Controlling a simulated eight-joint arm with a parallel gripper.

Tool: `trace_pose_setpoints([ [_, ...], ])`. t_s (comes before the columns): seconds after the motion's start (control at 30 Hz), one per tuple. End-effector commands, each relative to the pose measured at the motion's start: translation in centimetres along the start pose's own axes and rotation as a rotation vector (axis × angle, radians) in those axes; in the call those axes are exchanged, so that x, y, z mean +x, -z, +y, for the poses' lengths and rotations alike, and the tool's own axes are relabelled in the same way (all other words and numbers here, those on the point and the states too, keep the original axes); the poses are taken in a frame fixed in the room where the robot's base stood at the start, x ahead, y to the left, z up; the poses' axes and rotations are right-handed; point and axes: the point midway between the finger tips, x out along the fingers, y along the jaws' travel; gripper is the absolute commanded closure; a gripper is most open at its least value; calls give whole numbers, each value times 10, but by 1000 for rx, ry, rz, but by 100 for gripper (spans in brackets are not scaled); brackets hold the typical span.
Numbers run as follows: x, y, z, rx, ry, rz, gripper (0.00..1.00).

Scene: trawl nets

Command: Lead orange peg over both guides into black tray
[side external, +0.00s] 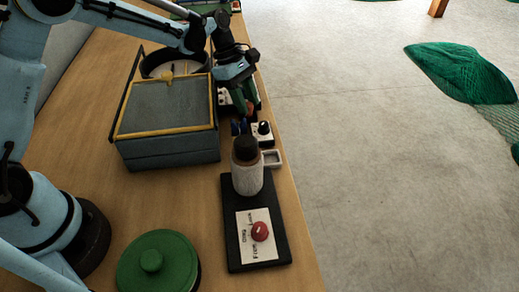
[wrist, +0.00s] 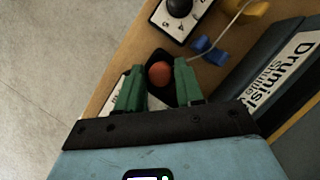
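The orange peg (wrist: 160,74) shows as a round orange-red end between the green fingertips of my gripper (wrist: 160,70) in the wrist view, with a gap visible on both sides. Behind it is a small black tray (wrist: 157,58); I cannot tell whether the peg rests in it. A blue guide (wrist: 210,50) and a yellow guide (wrist: 256,9) lie to the right, and a pale cord (wrist: 234,19) passes by them. In the side view my gripper (side external: 244,111) is low near the table's edge, and the blue guide (side external: 238,128) is just below it. The tray is hard to make out there.
A dial box with a black knob (wrist: 180,7) stands close to the guides. A grey case with a yellow rim (side external: 165,105) is left of my gripper. A black-capped bottle (side external: 247,172), a red-button plate (side external: 260,232) and a green lid (side external: 155,265) are nearer the camera.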

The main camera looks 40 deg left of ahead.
Motion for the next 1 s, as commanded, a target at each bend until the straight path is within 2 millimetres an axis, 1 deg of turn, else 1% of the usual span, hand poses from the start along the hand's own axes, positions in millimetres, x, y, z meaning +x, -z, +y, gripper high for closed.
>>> trace_pose_setpoints([
  [0.03, 0, 0, 0, 0, 0, 0, 55],
  [0.1, 0, 0, 0, 0, 0, 0, 45],
  [0.33, -1, 0, 1, 0, -3, 0, 44],
  [0.47, -8, 0, 1, -1, -3, 0, 44],
  [0.57, -23, 0, 0, -2, -2, 0, 44],
  [0.8, -72, 0, 0, -3, 1, 0, 44],
  [1.0, -105, 0, 0, -2, 3, 0, 44],
])
